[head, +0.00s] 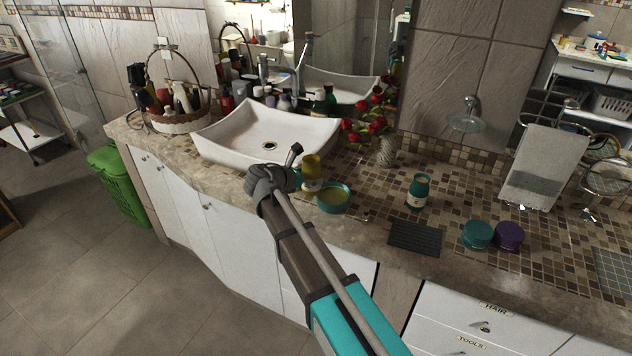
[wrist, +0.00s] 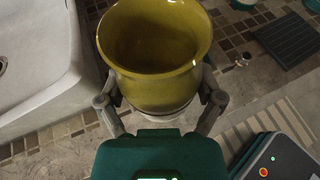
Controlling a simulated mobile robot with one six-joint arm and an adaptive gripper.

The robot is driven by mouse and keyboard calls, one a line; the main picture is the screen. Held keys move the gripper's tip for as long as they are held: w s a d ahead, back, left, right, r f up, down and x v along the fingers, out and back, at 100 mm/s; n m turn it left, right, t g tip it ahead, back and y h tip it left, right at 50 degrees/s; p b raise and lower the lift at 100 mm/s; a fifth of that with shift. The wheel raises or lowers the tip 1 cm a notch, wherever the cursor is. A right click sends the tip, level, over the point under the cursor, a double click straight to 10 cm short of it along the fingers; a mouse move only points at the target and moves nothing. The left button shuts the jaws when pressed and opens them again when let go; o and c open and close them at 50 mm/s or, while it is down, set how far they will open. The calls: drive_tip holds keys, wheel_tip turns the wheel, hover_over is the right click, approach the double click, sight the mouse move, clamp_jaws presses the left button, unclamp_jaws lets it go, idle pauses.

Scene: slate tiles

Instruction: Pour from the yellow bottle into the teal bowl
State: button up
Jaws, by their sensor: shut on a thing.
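The yellow bottle (head: 312,169) is upright or nearly so beside the sink, just behind and left of the teal bowl (head: 333,206). My gripper (head: 298,178) reaches it from the left and is shut on it. In the wrist view the bottle (wrist: 155,85) stands between my two fingers (wrist: 160,103), its wide open mouth facing the camera. Whether the bottle's base touches the counter is hidden.
A white sink (head: 225,140) is close on the left. A vase of red flowers (head: 387,151) stands behind, a teal bottle (head: 418,191) to the right. A dark ribbed mat (head: 414,239), teal jar (head: 477,235) and purple jar (head: 509,235) lie further right.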

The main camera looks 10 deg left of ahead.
sight(309, 189)
drive_tip(key=shift+w+d+f+b, duration=0.25)
drive_tip(key=shift+d+f+b, duration=0.25)
drive_tip(key=shift+f, duration=0.15)
drive_tip(key=shift+w+d+f+b, duration=0.25)
drive_tip(key=shift+d+f+b, duration=0.2)
drive_tip(key=shift+f, duration=0.2)
drive_tip(key=shift+s+a+r+g+y+p, duration=0.25)
drive_tip(key=shift+a+r+g+y+p, duration=0.4)
drive_tip(key=shift+p, duration=1.4)
idle(0.7)
drive_tip(key=shift+s+a+f+m+g+y+p, duration=0.15)
drive_tip(key=shift+f+m+g+y+p, duration=0.1)
drive_tip(key=shift+g+y+p, duration=0.25)
drive_tip(key=shift+s+a+f+m+g+y+p, duration=0.15)
drive_tip(key=shift+f+g+y+p, duration=0.1)
drive_tip(key=shift+y+p, duration=0.35)
idle(0.6)
drive_tip(key=shift+s+a+f+g+y+b, duration=0.15)
drive_tip(key=shift+f+g+y+b, duration=0.25)
drive_tip(key=shift+f+y, duration=0.55)
idle(0.9)
drive_tip(key=shift+a+f+m+g+y+p, duration=0.15)
drive_tip(key=shift+f+m+g+y+p, duration=0.15)
drive_tip(key=shift+f, duration=0.05)
